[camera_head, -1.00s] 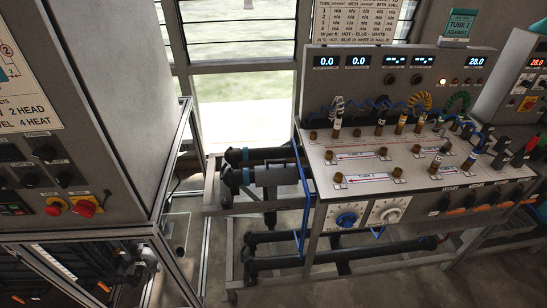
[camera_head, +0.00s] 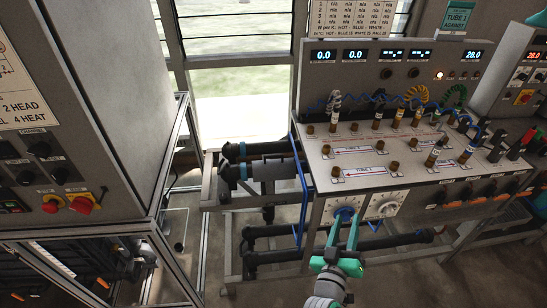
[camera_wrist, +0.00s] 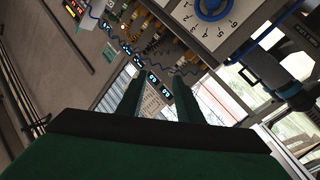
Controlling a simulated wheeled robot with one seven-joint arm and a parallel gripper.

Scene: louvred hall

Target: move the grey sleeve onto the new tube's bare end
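My gripper (camera_head: 344,220) has two teal fingers, spread apart and empty. It is low in front of the bench's front face, near the blue dial (camera_head: 344,214). In the wrist view, my fingers (camera_wrist: 157,92) are also apart with nothing between them. Several upright tubes stand on the white bench top (camera_head: 365,157), among them a dark one (camera_head: 433,154) and a brown one with a pale band (camera_head: 468,152). Short brown stubs (camera_head: 336,172) stand nearer the left front. I cannot make out which piece is the grey sleeve or which end is the new tube's bare end.
Coiled leads and blue wires hang behind the tubes, below the display panel (camera_head: 400,63). Black pipes (camera_head: 265,150) run on a frame left of the bench. A tall grey cabinet (camera_head: 100,90) stands at left. Dark plugs (camera_head: 497,150) stand at the bench's right end.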

